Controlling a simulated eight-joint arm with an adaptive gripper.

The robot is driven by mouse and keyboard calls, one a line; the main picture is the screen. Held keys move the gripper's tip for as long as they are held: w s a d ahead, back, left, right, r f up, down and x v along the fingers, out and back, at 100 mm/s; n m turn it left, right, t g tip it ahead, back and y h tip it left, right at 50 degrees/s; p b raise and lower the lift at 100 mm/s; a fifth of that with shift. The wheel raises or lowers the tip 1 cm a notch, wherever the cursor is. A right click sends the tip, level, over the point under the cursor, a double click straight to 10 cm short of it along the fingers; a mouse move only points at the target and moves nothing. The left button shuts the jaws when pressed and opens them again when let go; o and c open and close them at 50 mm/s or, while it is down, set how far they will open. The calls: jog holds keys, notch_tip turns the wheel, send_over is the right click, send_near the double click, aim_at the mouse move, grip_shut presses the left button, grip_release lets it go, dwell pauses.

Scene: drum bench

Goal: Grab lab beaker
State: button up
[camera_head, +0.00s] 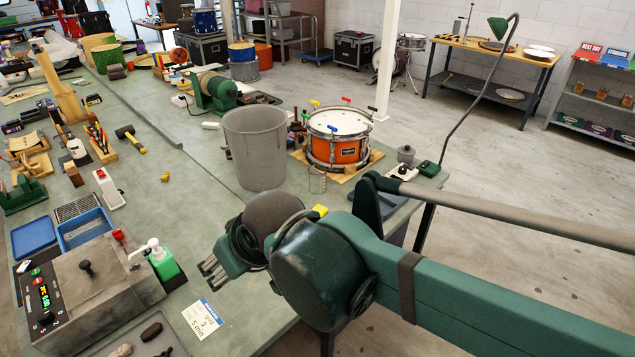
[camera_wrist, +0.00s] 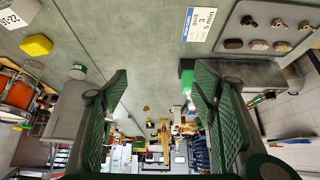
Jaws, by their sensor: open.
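The lab beaker (camera_head: 317,181) is a small clear glass vessel standing upright on the green bench, in front of the orange drum and right of the grey bin. My gripper (camera_head: 212,270) is in front of it and to its left, over the near part of the bench, well apart from it. In the wrist view my gripper (camera_wrist: 160,95) shows two green ridged pads spread wide with nothing between them. I cannot make out the beaker with certainty in the wrist view.
The grey bin (camera_head: 254,150) and orange drum (camera_head: 336,150) stand near the beaker. A yellow block (camera_head: 320,210) lies just in front of it, also in the wrist view (camera_wrist: 37,44). A green pump bottle (camera_head: 164,264) stands left of my gripper. The bench middle is mostly clear.

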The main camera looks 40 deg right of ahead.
jog(key=w+d+r+m+g+h+p, duration=0.15)
jog(key=w+d+r+m+p, duration=0.3)
jog(key=w+d, duration=0.6)
jog(key=m+g+y+p, duration=0.2)
jog(key=m+g+p, duration=0.4)
jog(key=m, duration=0.6)
send_over(318, 172)
jog(key=s+a+p, duration=0.1)
jog(key=s+a, duration=0.1)
notch_tip(318, 172, down, 15)
jog(key=shift+s+a+f+t+h, duration=0.1)
jog(key=shift+s+f+t+h, duration=0.05)
jog(key=shift+f+t+h, duration=0.15)
jog(key=shift+f, duration=1.2)
jog(key=shift+f, duration=0.1)
